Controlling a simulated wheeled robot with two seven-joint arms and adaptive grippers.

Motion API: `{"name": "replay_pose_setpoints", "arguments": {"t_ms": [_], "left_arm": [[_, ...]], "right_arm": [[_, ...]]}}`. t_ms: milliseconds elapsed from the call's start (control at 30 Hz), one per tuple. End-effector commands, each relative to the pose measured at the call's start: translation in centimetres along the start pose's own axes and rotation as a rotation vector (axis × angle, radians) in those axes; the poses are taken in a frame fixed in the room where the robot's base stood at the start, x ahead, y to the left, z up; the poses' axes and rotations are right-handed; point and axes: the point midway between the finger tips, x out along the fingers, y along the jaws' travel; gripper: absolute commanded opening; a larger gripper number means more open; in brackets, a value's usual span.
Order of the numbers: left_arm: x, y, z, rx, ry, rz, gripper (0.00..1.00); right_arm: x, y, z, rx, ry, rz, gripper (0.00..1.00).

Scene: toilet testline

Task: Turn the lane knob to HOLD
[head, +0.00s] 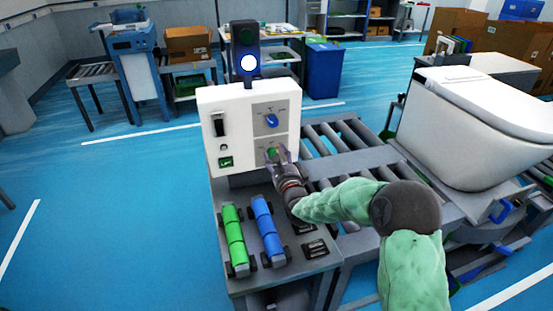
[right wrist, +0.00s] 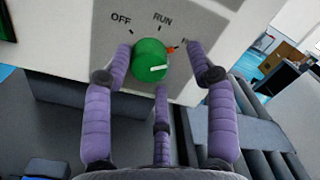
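A green knob (head: 271,154) sits low on the white control panel (head: 240,106), with a blue knob (head: 271,121) above it. In the right wrist view, the green knob (right wrist: 149,62) has OFF at its upper left, RUN above, and a third label at right, mostly hidden by a finger. Its white pointer line points right, a little below an orange mark (right wrist: 172,49). My right gripper (head: 278,155) has its fingers spread around the green knob; it shows in the wrist view too (right wrist: 158,62). The left fingertip is close beside the knob; the right one is apart. My left gripper is out of view.
The panel also carries a black switch (head: 218,124) and a lit lamp (head: 248,63) on top. Green rollers (head: 234,238) and blue rollers (head: 267,229) lie on the shelf below. A roller conveyor with a white toilet (head: 470,120) stands at right.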

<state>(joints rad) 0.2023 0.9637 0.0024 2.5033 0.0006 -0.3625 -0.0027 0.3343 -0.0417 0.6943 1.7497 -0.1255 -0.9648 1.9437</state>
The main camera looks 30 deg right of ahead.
Motion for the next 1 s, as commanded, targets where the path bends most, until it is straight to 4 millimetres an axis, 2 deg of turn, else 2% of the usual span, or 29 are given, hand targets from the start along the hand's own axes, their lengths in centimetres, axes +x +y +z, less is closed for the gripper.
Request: {"name": "replay_pose_setpoints", "arguments": {"t_ms": [233,367,800,1000], "left_arm": [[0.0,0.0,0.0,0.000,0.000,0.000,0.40],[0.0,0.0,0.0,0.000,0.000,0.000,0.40],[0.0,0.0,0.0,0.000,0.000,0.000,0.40],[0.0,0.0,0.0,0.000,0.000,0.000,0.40]], "right_arm": [[-0.2,0.3,0.1,-0.001,-0.003,0.006,0.57],[-1.4,0.3,0.1,-0.001,-0.003,0.007,0.57],[-9.2,0.1,0.0,-0.001,-0.001,0.003,0.57],[-11.4,0.0,-0.1,-0.001,0.000,0.003,0.57]]}}
